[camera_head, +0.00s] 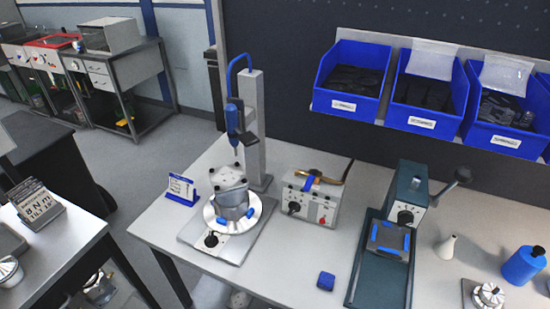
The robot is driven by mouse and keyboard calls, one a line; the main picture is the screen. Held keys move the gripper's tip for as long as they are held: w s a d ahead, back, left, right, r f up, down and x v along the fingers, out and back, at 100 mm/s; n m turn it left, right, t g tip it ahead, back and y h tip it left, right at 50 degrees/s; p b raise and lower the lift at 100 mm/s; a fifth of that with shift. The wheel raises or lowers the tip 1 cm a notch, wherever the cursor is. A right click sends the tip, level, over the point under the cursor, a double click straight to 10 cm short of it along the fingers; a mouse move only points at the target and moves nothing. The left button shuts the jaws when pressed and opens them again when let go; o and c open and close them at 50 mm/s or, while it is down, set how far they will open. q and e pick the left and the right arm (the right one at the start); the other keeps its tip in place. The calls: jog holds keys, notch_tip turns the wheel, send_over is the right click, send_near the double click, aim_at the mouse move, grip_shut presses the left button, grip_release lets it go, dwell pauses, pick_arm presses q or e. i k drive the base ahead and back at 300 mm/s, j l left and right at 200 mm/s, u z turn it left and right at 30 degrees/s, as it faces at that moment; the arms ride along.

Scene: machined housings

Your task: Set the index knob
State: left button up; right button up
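A round metal housing (232,190) sits on a pale dial plate on the flat metal base (236,249) of a fixture, with blue parts at its lower sides. A black knob (212,240) is at the front of this fixture; its setting is too small to read. A grey control box (310,199) to the right has a dark knob (294,208) and a red one on its front. The green press (406,200) also carries a black knob (405,217). I cannot tell from labels which is the index knob. Neither of my grippers is in view.
A blue screwdriver (234,117) hangs from a grey column above the housing. A blue block (326,281), a white bottle (446,248) and a blue bottle (523,265) stand on the bench. Blue bins (353,105) line the back. The bench's front middle is mostly clear.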

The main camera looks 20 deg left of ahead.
aim_at(211, 242)
jog(key=k+u, duration=0.15)
jog(key=u, duration=0.3)
jog(key=k+j+u, duration=0.1)
jog(key=u, duration=0.35)
jog(key=i+j+z, duration=0.35)
jog(key=j, duration=0.25)
jog(key=i+j+z, duration=0.15)
jog(key=k+j, duration=0.2)
jog(key=k, duration=0.35)
